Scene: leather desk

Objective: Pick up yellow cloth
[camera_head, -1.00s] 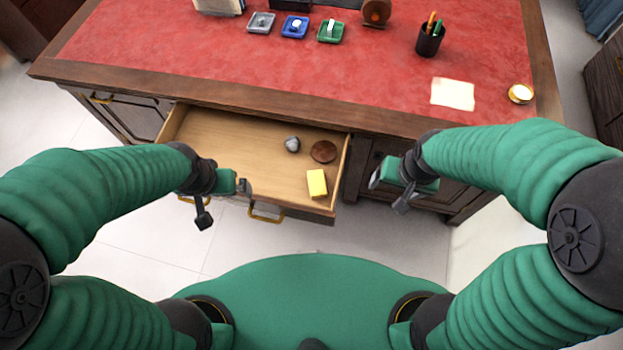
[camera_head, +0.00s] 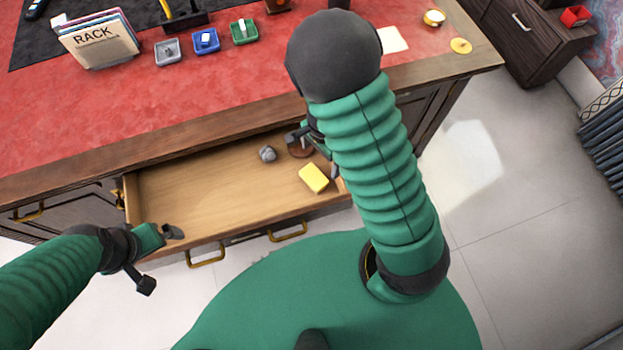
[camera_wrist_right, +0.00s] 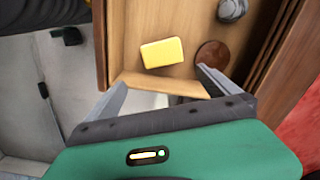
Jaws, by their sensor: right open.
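The yellow cloth (camera_head: 313,178), a small block-like yellow piece, lies in the open wooden drawer (camera_head: 200,189), near its front right corner. In the right wrist view the yellow cloth (camera_wrist_right: 162,53) lies beyond my open fingers, apart from them. My right gripper (camera_head: 312,140) is over the drawer's right part, partly hidden by my arm; in its wrist view the right gripper (camera_wrist_right: 163,80) is open and empty. My left gripper (camera_head: 160,258) is open and empty, in front of the drawer's left front corner.
A grey stone-like lump (camera_head: 268,153) and a brown round dish (camera_head: 299,149), partly covered by my right gripper, lie behind the cloth. The red desk top (camera_head: 150,105) overhangs the drawer's back. A rack of papers (camera_head: 98,42) and small coloured trays stand on it.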

